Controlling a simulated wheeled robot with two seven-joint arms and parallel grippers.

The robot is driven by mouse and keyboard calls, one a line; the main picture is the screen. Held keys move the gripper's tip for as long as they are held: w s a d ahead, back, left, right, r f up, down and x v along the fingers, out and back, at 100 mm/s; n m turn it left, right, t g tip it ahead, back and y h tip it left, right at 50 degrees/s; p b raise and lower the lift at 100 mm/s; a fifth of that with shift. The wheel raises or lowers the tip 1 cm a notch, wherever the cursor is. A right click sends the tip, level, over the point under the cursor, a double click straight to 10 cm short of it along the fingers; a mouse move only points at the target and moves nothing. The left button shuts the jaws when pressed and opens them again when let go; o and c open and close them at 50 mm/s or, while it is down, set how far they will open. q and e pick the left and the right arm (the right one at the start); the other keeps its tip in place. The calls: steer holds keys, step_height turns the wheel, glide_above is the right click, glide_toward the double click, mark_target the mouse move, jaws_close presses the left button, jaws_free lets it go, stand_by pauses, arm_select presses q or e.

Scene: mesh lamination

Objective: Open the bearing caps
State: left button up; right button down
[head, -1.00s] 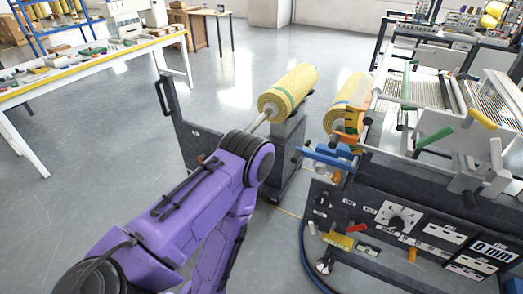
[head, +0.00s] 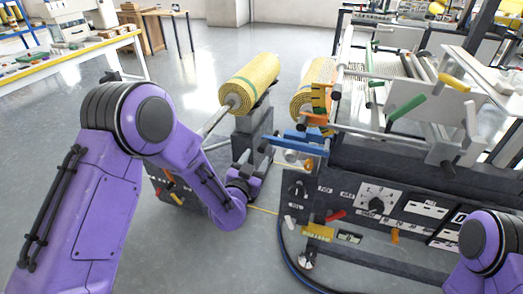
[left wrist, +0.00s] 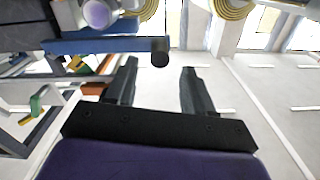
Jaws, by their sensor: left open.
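The bearing caps appear to be the blue lever-like part (head: 298,140) and the orange part (head: 318,116) at the left end of the machine, by the yellow mesh roll; which positions are open I cannot tell. In the left wrist view the blue bar (left wrist: 105,46) ends in a dark knob (left wrist: 160,52) just beyond the fingertips. My left gripper (head: 256,164) is low and left of the blue part, near its end. In the left wrist view my left gripper (left wrist: 158,75) is open with nothing between its fingers. My right gripper is out of view.
One yellow mesh roll (head: 250,82) lies on a shaft over a grey stand, with another roll (head: 310,85) beside the machine. The dark control panel (head: 340,200) stands below. A blue hose (head: 285,255) hangs to the floor. Open floor (head: 190,60) lies behind.

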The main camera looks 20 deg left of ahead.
mark_target(261, 151)
arm_select(q)
steer(key=w, duration=0.5)
steer(key=shift+w+d+p, duration=0.1)
steer(key=shift+w+p, duration=0.25)
jaws_close()
